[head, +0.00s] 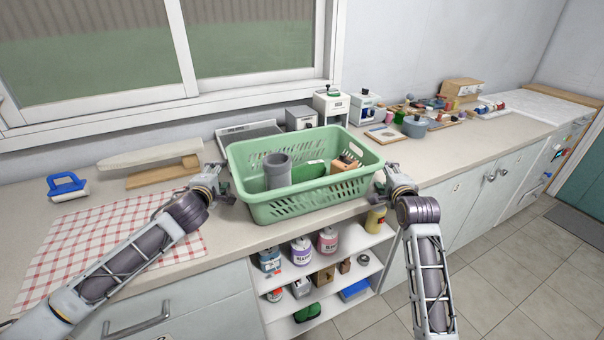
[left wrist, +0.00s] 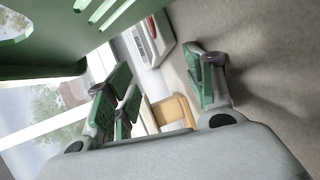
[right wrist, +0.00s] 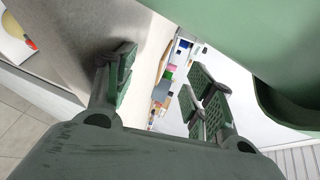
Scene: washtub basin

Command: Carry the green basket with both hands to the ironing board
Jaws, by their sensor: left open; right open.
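The green basket (head: 300,203) stands upright on the counter near its front edge. It holds a grey cylinder (head: 277,171) and other small items. My left gripper (head: 222,184) is at the basket's left end, open, with nothing between its fingers. In the left wrist view the open fingers (left wrist: 160,90) show beside the basket wall (left wrist: 50,45). My right gripper (head: 385,178) is at the basket's right end, also open. In the right wrist view its fingers (right wrist: 160,85) are apart with the basket wall (right wrist: 240,40) beside them. I cannot tell whether either gripper touches the basket.
Small boxes and a grey pot (head: 415,126) stand behind and right. Open shelves (head: 335,275) with jars are below. Tiled floor (head: 500,270) is clear at right.

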